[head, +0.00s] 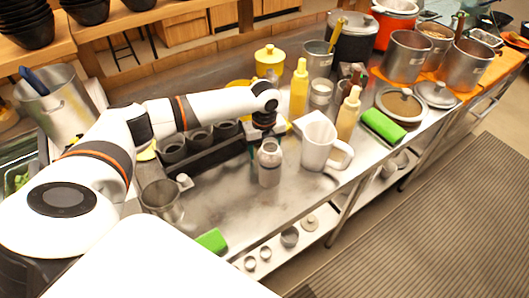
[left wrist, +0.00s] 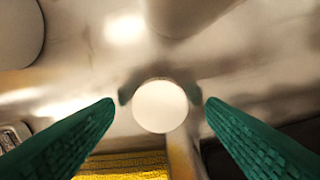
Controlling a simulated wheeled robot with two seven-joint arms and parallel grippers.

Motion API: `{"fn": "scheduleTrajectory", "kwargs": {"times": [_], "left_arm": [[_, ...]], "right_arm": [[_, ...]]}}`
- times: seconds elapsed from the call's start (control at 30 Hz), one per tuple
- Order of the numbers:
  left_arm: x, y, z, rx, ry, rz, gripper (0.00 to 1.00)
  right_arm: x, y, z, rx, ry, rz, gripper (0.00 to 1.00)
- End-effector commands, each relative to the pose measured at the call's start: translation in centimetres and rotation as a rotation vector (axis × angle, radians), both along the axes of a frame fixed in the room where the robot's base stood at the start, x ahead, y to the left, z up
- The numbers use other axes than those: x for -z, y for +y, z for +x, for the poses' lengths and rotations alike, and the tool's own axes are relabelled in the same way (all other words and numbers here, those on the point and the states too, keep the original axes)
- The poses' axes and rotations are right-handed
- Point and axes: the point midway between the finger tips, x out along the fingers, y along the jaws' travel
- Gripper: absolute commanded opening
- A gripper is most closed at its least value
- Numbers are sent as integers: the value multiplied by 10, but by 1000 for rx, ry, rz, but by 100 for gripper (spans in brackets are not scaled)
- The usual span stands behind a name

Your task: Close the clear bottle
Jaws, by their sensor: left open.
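The clear bottle (head: 269,176) stands upright on the steel counter, greyish and see-through, with a rounded top. My left gripper (head: 262,133) is just above and behind it in the head view. In the left wrist view its two green fingers (left wrist: 160,112) are spread wide. A round white disc (left wrist: 160,106) lies between and beyond them, apart from both; it may be the bottle's top, but I cannot tell. Whether the bottle has its lid on is not clear. My right gripper is not in view.
A white mug (head: 318,146) stands just right of the bottle. A dark rack of cups (head: 199,140) is behind left, and a metal pot (head: 161,200) is at left. Yellow squeeze bottles (head: 299,90) stand behind. The counter in front of the clear bottle is mostly bare.

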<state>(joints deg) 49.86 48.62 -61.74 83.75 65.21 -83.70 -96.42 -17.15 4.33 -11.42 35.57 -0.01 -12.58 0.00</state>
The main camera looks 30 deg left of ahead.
Motion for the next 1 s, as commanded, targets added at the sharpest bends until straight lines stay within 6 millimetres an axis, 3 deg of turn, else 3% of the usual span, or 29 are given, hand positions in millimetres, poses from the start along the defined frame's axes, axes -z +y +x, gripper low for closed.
{"fn": "scheduleTrajectory", "kwargs": {"times": [0.1, 0.43, 0.73, 1.0], "left_arm": [[8, 0, 0, 1, 1, 1, 65], [9, 0, 0, 1, -1, 1, 65], [9, 0, 0, 1, -1, 1, 18], [9, 0, 0, 1, -1, 1, 17]], "right_arm": [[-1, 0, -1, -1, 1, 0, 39], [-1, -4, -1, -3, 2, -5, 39], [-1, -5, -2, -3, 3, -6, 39], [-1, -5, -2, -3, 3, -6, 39]]}}
